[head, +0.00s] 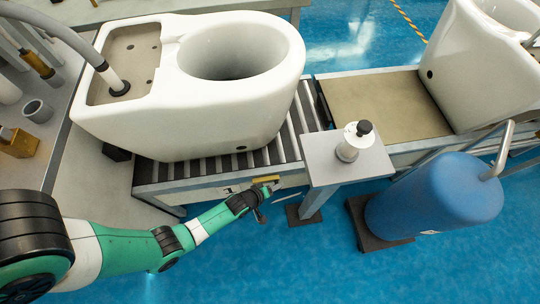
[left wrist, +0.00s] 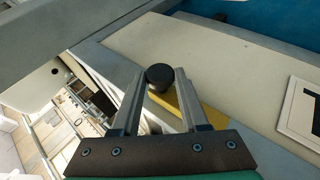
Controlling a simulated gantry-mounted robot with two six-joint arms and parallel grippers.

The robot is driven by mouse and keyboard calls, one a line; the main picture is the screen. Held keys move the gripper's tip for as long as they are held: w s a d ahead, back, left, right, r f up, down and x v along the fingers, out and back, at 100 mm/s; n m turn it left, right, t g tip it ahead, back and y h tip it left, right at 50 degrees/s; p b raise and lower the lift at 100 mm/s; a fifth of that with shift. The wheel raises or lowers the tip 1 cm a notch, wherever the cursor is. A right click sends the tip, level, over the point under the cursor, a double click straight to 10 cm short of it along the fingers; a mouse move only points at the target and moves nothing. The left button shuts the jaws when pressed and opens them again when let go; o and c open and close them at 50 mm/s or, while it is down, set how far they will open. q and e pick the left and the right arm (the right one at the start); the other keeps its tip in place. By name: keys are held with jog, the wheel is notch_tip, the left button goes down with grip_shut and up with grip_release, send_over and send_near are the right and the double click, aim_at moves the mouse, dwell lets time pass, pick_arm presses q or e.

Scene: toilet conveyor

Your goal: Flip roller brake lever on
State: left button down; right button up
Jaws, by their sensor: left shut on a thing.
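The brake lever is a yellow bar (head: 266,179) on the side of the roller conveyor (head: 217,192), below the white toilet. In the left wrist view the lever shows as a yellow strip (left wrist: 205,110) with a black round knob (left wrist: 160,75). My left gripper (head: 262,195) reaches the lever from the front. In the left wrist view its two fingers (left wrist: 159,84) stand on either side of the knob, shut on the lever. The fingers partly hide the yellow bar. My right gripper is not in view.
A white toilet (head: 200,85) stands on the rollers. A small grey stand (head: 325,165) with a white, black-topped device (head: 355,140) is right of the lever. A blue tank (head: 435,195) stands further right. The blue floor in front is mostly clear.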

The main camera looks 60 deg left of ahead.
pick_arm(q)
jog(key=shift+r, duration=0.1)
jog(key=shift+c, duration=2.2)
grip_release()
jog(key=p+v, duration=0.7)
jog(key=v, duration=0.4)
jog(key=shift+s+r, duration=0.2)
jog(key=shift+s, duration=0.05)
